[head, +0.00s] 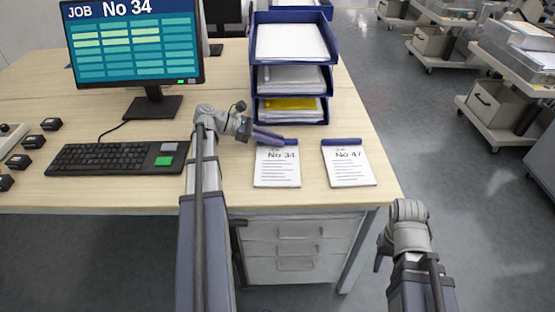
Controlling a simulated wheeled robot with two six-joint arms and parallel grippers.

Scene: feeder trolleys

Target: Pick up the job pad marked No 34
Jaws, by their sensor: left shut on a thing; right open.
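The job pad marked No 34 (277,168) lies flat on the desk, white with handwritten lines and a dark blue top binding. My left gripper (284,141) reaches in from the left, its fingers shut on the bound top edge of this pad. The fingers hide part of that edge. A second pad marked No 47 (347,165) lies to the right, apart from it, with a blue binding. My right gripper (380,258) is open and empty, in front of the desk's right front corner. The monitor (135,45) reads JOB No 34.
A blue tray stack (335,75) with papers stands behind the pads. A black keyboard (100,158) and small dark blocks (33,142) are on the left. Loaded trolleys (495,110) stand at the right beyond open grey floor (420,150). Drawers (300,250) are under the desk.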

